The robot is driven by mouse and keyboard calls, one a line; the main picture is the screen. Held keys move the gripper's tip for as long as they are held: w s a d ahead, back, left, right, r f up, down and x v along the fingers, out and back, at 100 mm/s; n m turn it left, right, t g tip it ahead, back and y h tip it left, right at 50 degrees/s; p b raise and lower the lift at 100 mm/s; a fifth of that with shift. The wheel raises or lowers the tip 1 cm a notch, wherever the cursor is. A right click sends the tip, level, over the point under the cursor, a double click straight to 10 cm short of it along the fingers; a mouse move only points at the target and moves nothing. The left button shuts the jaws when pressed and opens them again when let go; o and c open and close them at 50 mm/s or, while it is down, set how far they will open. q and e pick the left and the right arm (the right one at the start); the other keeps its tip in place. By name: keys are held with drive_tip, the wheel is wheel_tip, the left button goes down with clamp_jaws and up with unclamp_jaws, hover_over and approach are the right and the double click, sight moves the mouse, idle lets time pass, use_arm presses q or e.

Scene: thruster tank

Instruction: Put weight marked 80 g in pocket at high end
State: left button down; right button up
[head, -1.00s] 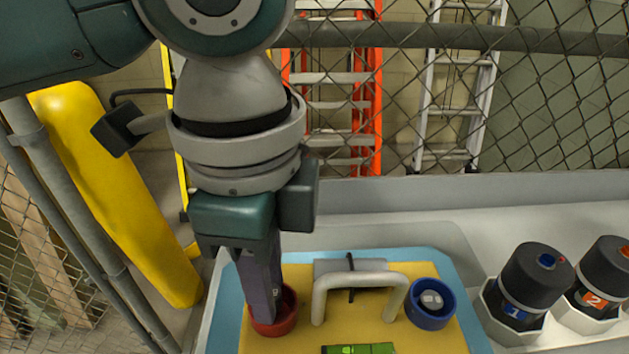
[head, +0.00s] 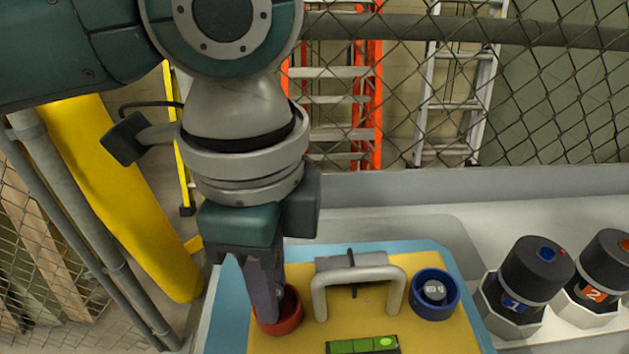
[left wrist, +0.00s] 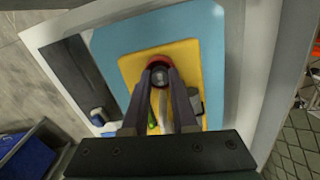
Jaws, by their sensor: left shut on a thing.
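A yellow board (head: 330,290) carries a red round pocket (head: 291,322) at its left end and a blue round pocket (head: 418,305) at its right end. A small grey weight (head: 434,290) sits in the blue pocket; its mark is too small to read. A green level vial (head: 363,345) at the front has its bubble toward the right. My left gripper (head: 266,318) points down into the red pocket. In the left wrist view, its fingers are shut on a small grey weight (left wrist: 160,76) within the red ring (left wrist: 160,60). This weight's mark is unreadable.
A grey handle (head: 355,274) arches over the board between the pockets. The board lies on a light blue base (head: 445,258). Two black canisters marked 1 (head: 530,275) and 2 (head: 603,265) stand at the right. A wire fence and ladders are behind.

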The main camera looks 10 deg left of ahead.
use_arm(q)
drive_tip(key=c, duration=0.6)
unclamp_jaws()
wheel_tip(320, 180, up, 10)
idle(0.3)
